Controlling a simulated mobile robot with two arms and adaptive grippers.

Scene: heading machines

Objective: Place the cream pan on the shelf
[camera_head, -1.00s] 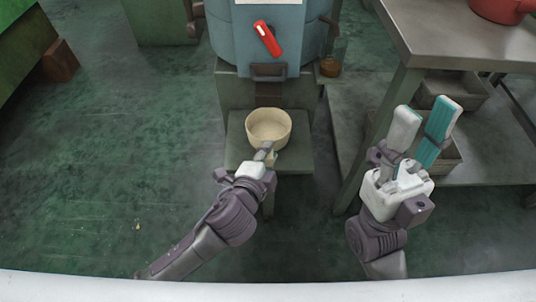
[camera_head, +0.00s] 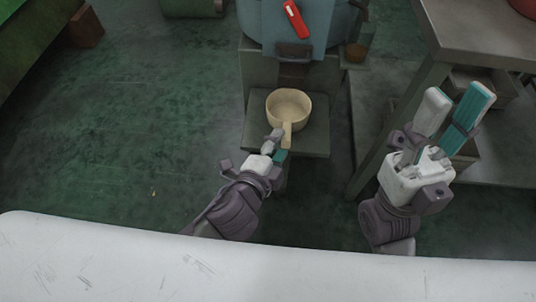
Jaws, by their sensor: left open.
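The cream pan (camera_head: 290,105) sits upright on a low grey stand (camera_head: 262,127) in front of the blue machine, its handle pointing towards me. My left gripper (camera_head: 277,143) is open at the end of the handle; I cannot tell whether its fingers are around the handle or just short of it. My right gripper (camera_head: 455,112) is raised at the right, its two fingers apart with nothing between them. A grey shelf (camera_head: 385,100) lies low under the table at the right.
The grey table (camera_head: 470,40) stands at the right, with its leg (camera_head: 395,130) between the stand and the lower shelf. The blue machine (camera_head: 335,20) with a red handle (camera_head: 296,18) is behind the pan. Green floor is clear at left.

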